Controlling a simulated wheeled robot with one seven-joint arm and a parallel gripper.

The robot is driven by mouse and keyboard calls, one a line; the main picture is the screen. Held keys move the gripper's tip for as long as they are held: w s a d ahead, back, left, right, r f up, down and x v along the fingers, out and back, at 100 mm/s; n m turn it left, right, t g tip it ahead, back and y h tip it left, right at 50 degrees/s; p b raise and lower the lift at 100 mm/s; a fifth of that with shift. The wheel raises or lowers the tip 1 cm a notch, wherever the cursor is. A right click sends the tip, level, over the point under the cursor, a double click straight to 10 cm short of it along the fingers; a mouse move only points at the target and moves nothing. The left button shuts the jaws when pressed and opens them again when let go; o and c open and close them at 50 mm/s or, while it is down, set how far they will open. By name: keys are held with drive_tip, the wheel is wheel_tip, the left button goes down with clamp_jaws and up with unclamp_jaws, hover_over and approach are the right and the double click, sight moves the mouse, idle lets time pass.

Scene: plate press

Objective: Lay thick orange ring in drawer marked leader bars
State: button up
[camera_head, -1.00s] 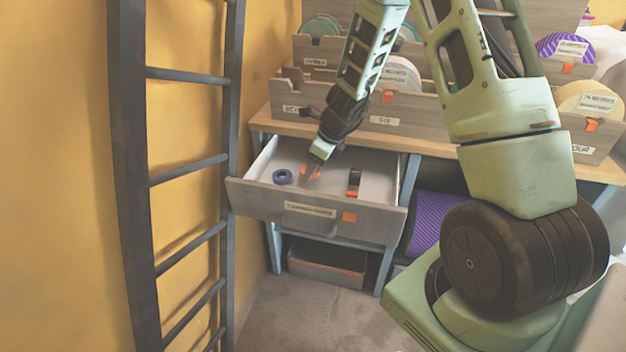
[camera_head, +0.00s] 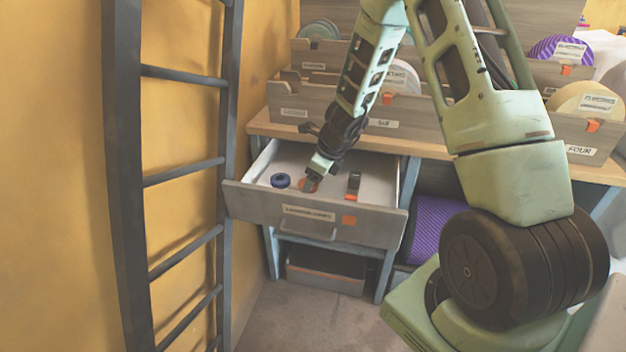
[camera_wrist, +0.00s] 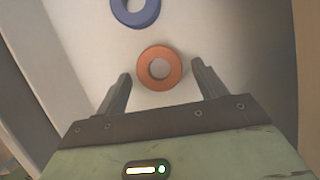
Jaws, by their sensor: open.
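The thick orange ring (camera_wrist: 173,82) lies flat on the floor of the open drawer (camera_head: 290,206). In the wrist view it sits just ahead of and partly between the fingertips of my gripper (camera_wrist: 160,78), apart from both fingers. My gripper is open and empty, pointing down into the drawer; in the head view its end (camera_head: 310,182) hides part of the ring. The drawer front carries a label (camera_head: 309,213) too blurred to read and an orange tag.
A blue ring (camera_head: 280,181) lies left of the orange ring, also in the wrist view (camera_wrist: 135,10). A black and orange item (camera_head: 353,184) lies to the right. A ladder (camera_head: 125,150) stands left; labelled bins line the bench above.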

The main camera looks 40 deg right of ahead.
drive_tip(key=p+v, duration=0.5)
drive_tip(key=v, duration=0.7)
drive_tip(key=s+a+r+n+g, duration=0.1)
drive_tip(key=s+a+r+n, duration=0.25)
drive_tip(key=a+n, duration=0.4)
drive_tip(key=s+a+r+n+g+y, duration=0.1)
drive_tip(key=s+a+r+n, duration=0.1)
drive_tip(key=s+a+n, duration=0.5)
drive_tip(key=s+a+r+n+g, duration=0.1)
drive_tip(key=a+r+n, duration=0.1)
drive_tip(key=a+n, duration=0.65)
drive_tip(key=s+a+r+n+h, duration=0.1)
drive_tip(key=s+a+n, duration=0.2)
drive_tip(key=s+n, duration=0.4)
drive_tip(key=s+a+r+n+h, duration=0.1)
drive_tip(key=s+a+r+n, duration=0.1)
drive_tip(key=s+n, duration=0.5)
drive_tip(key=shift+s+a+n+g+h, duration=0.3)
drive_tip(key=shift+a+n+g, duration=0.1)
drive_tip(key=shift+a, duration=0.45)
wheel_tip(320, 180, up, 12)
drive_tip(key=p, duration=1.1)
drive_tip(key=shift+p, duration=0.35)
